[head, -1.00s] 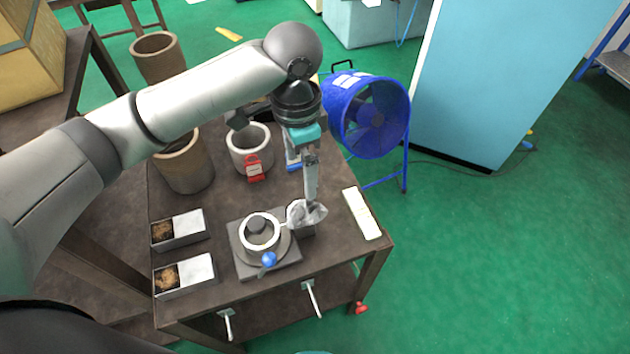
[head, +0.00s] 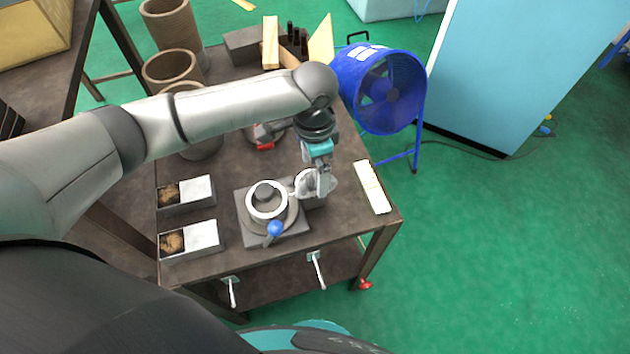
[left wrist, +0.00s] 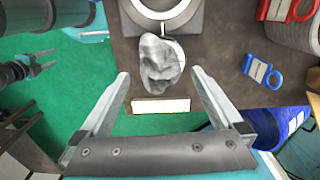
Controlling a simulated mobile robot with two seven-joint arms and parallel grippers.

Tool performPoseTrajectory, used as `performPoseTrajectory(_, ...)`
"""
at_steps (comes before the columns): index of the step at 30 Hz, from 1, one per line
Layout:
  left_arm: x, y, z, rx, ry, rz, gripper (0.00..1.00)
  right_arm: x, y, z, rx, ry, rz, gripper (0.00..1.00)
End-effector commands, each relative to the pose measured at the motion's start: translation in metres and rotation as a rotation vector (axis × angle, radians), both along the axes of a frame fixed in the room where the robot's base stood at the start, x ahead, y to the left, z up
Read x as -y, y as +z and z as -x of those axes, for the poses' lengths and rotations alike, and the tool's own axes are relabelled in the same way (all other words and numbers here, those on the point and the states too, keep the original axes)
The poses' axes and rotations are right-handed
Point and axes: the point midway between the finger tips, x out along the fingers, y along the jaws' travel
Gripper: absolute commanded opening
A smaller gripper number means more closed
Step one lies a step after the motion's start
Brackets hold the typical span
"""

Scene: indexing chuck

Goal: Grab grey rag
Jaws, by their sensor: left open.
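The grey rag (head: 329,182) is a crumpled pale cloth by the right side of the chuck (head: 266,202) on the dark bench. It also shows in the left wrist view (left wrist: 160,64). My left gripper (head: 320,190) is low over the rag in the head view and partly hides it. In the left wrist view my left gripper (left wrist: 160,74) is open, with one finger to each side of the rag and a gap on both sides. The rag is not gripped. A dark gripper, apparently my right one (left wrist: 45,63), shows small at the left edge of that view.
The chuck's blue-knobbed handle (head: 274,228) is at its front. Two metal boxes (head: 203,236) are to the left, a pale block (head: 371,187) to the right. Clay-coloured pots (head: 170,68) and a blue fan (head: 378,90) stand behind. Red tags (left wrist: 283,10) lie near a pot.

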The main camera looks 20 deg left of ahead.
Motion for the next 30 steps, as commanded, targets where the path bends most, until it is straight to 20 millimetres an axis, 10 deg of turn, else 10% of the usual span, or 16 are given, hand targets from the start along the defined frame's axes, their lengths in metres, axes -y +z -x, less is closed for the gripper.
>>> performPoseTrajectory(13,0.0,-0.025,-0.001,0.002,-0.002,-0.001,1.0,0.0,-0.006,0.007,-0.012,0.0,0.001,0.5)
performPoseTrajectory(30,0.0,-0.025,-0.001,0.002,-0.001,0.0,0.37,0.001,-0.006,0.008,-0.015,-0.001,0.001,0.5)
